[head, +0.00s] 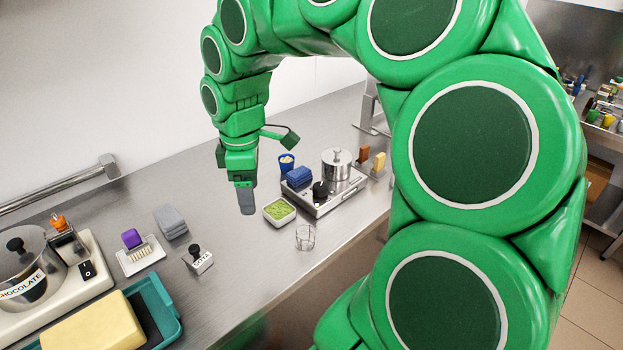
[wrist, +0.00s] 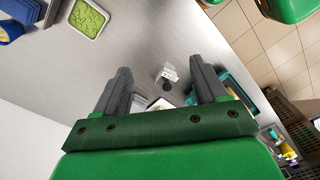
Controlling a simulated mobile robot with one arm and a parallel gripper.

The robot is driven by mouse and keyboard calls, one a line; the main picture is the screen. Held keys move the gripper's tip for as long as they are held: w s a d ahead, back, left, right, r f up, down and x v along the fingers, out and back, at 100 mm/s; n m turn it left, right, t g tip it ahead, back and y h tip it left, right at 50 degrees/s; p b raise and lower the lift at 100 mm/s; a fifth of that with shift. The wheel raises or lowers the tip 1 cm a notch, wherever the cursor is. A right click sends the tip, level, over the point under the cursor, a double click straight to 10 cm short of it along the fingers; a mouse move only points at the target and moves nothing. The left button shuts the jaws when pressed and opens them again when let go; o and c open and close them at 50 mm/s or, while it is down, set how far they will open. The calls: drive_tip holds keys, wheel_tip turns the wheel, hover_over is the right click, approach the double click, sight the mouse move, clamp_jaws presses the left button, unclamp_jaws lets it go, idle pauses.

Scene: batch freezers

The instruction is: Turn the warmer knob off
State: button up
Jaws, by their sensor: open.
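The warmer (head: 318,209) is a flat steel unit on the counter, right of my gripper in the head view. A lidded steel pot (head: 338,168) stands on it. A black knob (head: 320,191) shows at the warmer's front, left of the pot; its setting is too small to read. My gripper (head: 246,200) points down above the counter, left of the warmer and apart from it. In the wrist view my gripper (wrist: 162,82) has its two grey fingers spread, with nothing between them. The knob is not visible in the wrist view.
A green-filled dish (head: 279,211), blue cup (head: 286,162) and clear glass (head: 305,237) stand close by. A SOYA-labelled holder (head: 198,260) is nearer left. Bare counter lies below my gripper.

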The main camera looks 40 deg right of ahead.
drive_tip(key=w+d+f+n, duration=0.1)
drive_tip(key=w+d, duration=0.2)
drive_tip(key=d, duration=0.3)
drive_tip(key=w+d+f+n, duration=0.2)
drive_tip(key=w+d, duration=0.1)
drive_tip(key=d, duration=0.4)
drive_tip(key=n, duration=0.1)
hover_over(320, 186)
wheel_tip(320, 186, down, 5)
drive_tip(key=shift+r, duration=0.2)
drive_tip(key=shift+n, duration=0.3)
drive_tip(key=shift+a+f, duration=0.1)
drive_tip(key=shift+f, duration=3.8)
drive_tip(key=c, duration=1.1)
drive_tip(key=shift+o, duration=0.2)
